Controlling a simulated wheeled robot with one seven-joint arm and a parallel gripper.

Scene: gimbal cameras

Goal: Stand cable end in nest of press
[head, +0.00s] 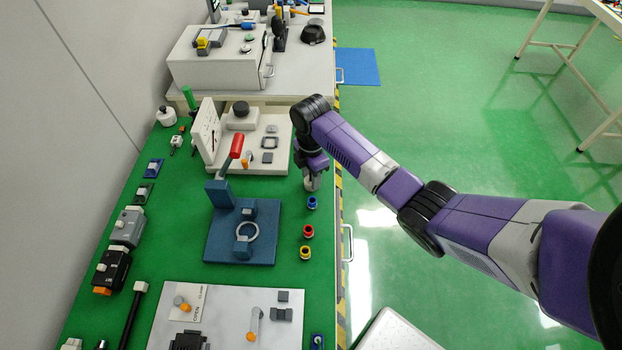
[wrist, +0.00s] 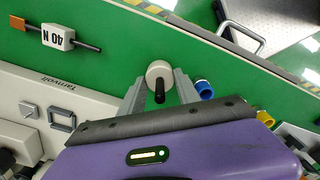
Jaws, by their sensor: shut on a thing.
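My gripper (wrist: 157,88) is shut on a white round piece with a dark stub (wrist: 158,70), which looks like the cable end; no length of cable is visible on it. In the head view my gripper (head: 312,186) is above the green bench near its right edge, and the held piece is small there. The blue press (head: 219,194) with a red lever (head: 236,147) stands left of and nearer than my gripper. On its base plate are a small blue block (head: 243,247), perhaps the nest, and a pale ring (head: 253,231). The gripper is clear of the press.
Blue (head: 312,202), red (head: 308,231) and yellow (head: 305,252) cups stand right of the press. A white panel fixture (head: 270,125) lies beyond it. A grey plate (head: 225,300) is nearer.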

